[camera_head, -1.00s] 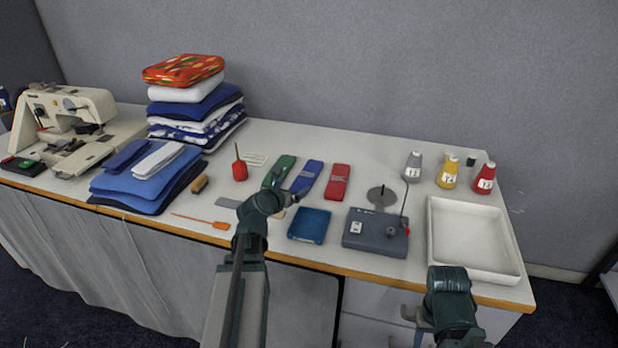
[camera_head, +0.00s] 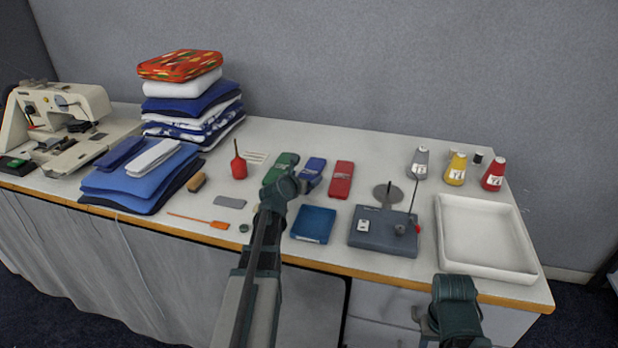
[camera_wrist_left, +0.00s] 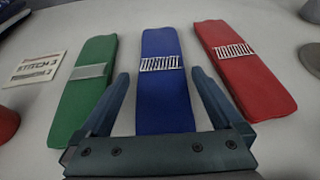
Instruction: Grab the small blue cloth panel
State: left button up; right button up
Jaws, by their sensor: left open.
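The small blue cloth panel (camera_wrist_left: 163,85) lies flat between a green one (camera_wrist_left: 91,85) and a red one (camera_wrist_left: 240,70), each with a pale band across it. In the head view the blue panel (camera_head: 312,169) is partly hidden by my left arm. My left gripper (camera_wrist_left: 160,82) is open and empty. Its two fingers stand on either side of the blue panel's near half in the left wrist view; I cannot tell how far above the table they are. My right gripper (camera_head: 425,322) is at the table's front edge, and its fingers are not clear.
A blue tray (camera_head: 313,224) lies close by the left arm. A grey-blue device (camera_head: 385,236) with a thin upright rod stands right of it, then a white tray (camera_head: 485,268). A red bulb (camera_head: 239,167) and a printed card (camera_wrist_left: 37,68) lie left.

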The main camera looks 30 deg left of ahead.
pick_arm(q)
jog(key=shift+w+f, duration=0.15)
jog(key=shift+w, duration=0.2)
jog(key=shift+s, duration=0.1)
jog(key=shift+c, duration=0.2)
pick_arm(e)
jog(key=shift+f, duration=0.1)
pick_arm(q)
jog(key=c, duration=1.2)
